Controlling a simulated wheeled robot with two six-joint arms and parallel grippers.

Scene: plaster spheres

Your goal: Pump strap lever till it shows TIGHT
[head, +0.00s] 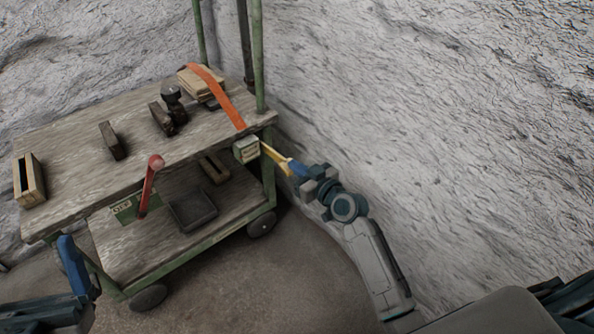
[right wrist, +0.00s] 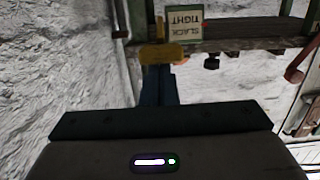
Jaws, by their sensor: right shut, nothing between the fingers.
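The yellow strap lever (head: 275,157) sticks out from a small pale ratchet box (head: 246,149) at the cart's right front corner. An orange strap (head: 222,98) runs back from there over a stack of boards. In the right wrist view the box's label (right wrist: 185,22) reads SLACK and TIGHT upside down; I cannot tell which one is indicated. My right gripper (head: 297,168) is shut and empty, with its blue fingers right at the lever's outer end. The lever's yellow end (right wrist: 162,54) hides the fingertips in the right wrist view. My left gripper (head: 72,262) is at the lower left, its opening unclear.
The wooden-topped green cart (head: 75,160) carries dark blocks (head: 112,140) and a wooden box (head: 29,180). A red-handled lever (head: 151,178) with an OFF sign (head: 124,211) stands at its front edge. A dark tray (head: 192,209) lies on the lower shelf. A rough pale wall (head: 430,110) rises behind.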

